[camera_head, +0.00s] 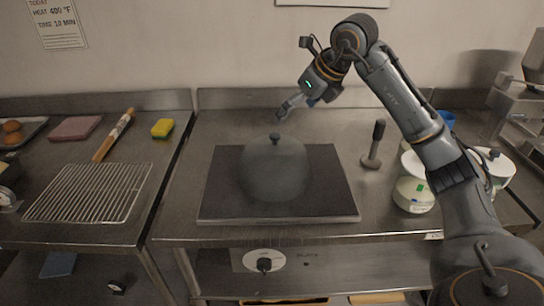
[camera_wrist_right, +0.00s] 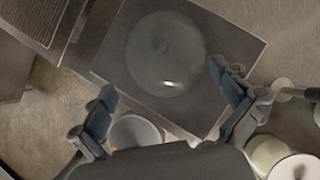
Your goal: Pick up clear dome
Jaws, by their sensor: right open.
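The clear dome (camera_head: 275,170) is a smoky, see-through cover with a dark knob (camera_head: 275,138) on top. It stands upright on a dark square slab (camera_head: 335,190) on the metal counter. In the right wrist view the dome (camera_wrist_right: 165,58) lies ahead of the fingers on the slab (camera_wrist_right: 228,38). My right gripper (camera_head: 283,112) is above and behind the dome, apart from it. Its two fingers are spread wide (camera_wrist_right: 162,83) with nothing between them. My left gripper is not in view.
A dark-handled press (camera_head: 372,150) and white tubs (camera_head: 415,190) stand right of the slab. On the left counter are a wire rack (camera_head: 90,192), a rolling pin (camera_head: 114,134) and a yellow sponge (camera_head: 162,128). Bare counter lies left of the slab.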

